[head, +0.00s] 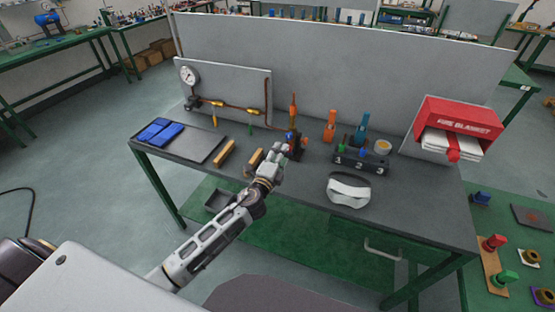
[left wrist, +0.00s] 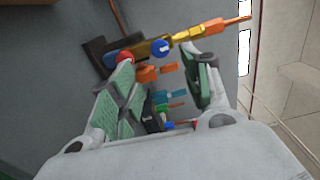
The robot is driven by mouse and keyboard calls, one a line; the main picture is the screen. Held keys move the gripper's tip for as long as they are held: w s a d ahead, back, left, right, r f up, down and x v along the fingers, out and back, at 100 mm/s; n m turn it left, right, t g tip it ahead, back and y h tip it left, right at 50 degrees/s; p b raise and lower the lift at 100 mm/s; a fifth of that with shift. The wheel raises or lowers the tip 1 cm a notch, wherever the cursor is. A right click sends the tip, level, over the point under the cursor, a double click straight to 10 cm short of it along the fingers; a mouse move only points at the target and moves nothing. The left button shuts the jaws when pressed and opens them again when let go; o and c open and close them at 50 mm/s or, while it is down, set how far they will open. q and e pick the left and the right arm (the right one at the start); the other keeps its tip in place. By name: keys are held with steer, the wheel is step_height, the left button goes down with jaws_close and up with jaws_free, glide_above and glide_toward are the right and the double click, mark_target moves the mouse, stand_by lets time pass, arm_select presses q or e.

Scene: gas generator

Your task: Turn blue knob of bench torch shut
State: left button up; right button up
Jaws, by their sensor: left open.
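The bench torch (head: 294,108) stands upright near the middle of the grey bench, with a brass and orange nozzle above a dark base. Its blue knob (head: 289,135) is small and partly crowded by my gripper in the head view. In the left wrist view the torch (left wrist: 190,34) lies across the top, with the blue knob (left wrist: 160,47) and a red knob (left wrist: 124,58) side by side. My left gripper (head: 281,150) is at the torch's near side. Its open green-padded fingers (left wrist: 165,76) point at the knobs; the blue knob appears between and beyond the tips. My right gripper is out of view.
An orange lighter-like tool (head: 330,127), a blue one (head: 361,126) and a numbered block (head: 361,165) stand to the right. White goggles (head: 348,191) lie at the front. A gauge panel (head: 225,92) and brass-coloured blocks (head: 225,153) are left. A fire blanket box (head: 457,118) is far right.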

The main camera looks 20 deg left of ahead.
arm_select(q)
steer(key=shift+s, duration=1.05)
steer(key=shift+a, duration=0.1)
